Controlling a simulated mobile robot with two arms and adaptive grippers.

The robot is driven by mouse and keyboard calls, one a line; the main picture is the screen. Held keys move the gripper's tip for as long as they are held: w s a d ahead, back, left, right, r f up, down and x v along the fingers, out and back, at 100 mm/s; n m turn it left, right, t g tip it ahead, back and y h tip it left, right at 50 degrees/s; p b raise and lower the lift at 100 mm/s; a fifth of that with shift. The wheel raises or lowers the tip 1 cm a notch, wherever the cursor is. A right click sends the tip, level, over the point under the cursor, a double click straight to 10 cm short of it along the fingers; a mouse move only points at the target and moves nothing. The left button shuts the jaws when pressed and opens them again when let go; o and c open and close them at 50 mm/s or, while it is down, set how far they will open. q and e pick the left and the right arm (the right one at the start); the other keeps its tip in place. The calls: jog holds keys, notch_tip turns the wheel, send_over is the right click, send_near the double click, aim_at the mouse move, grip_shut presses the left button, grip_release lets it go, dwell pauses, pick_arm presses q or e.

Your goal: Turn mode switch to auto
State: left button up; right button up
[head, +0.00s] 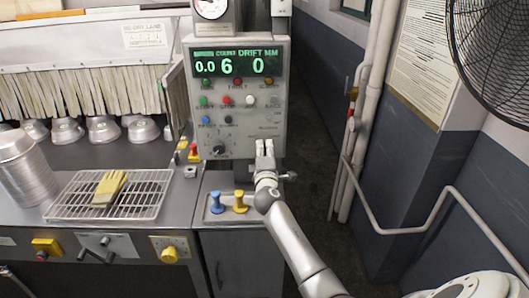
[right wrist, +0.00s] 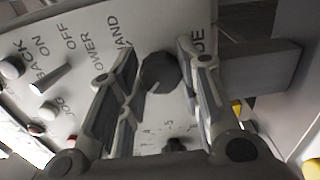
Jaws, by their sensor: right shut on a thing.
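The grey control panel (head: 270,110) stands in the middle of the head view, with a green display reading 0.0, 6 and 0. My right gripper (head: 265,146) is at the panel's lower right face. In the right wrist view, the mode switch (right wrist: 160,72) is a dark round knob on the pale panel face, between the two fingers of my right gripper (right wrist: 157,58). The gripper is shut on it. The lettering around it is partly hidden; "AND" and "DE" show. In the head view my gripper hides the knob. My left gripper is not in view.
Another dark knob (head: 218,150) sits left of my gripper. Below the panel are a blue-handled tool (head: 216,202) and a yellow-handled one (head: 240,202). Pipes and a fan (head: 495,45) are on the right.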

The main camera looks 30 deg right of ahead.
jog(key=o, duration=1)
jog(key=shift+d, duration=0.1)
jog(key=v, duration=1.2)
jog(key=shift+f, duration=0.1)
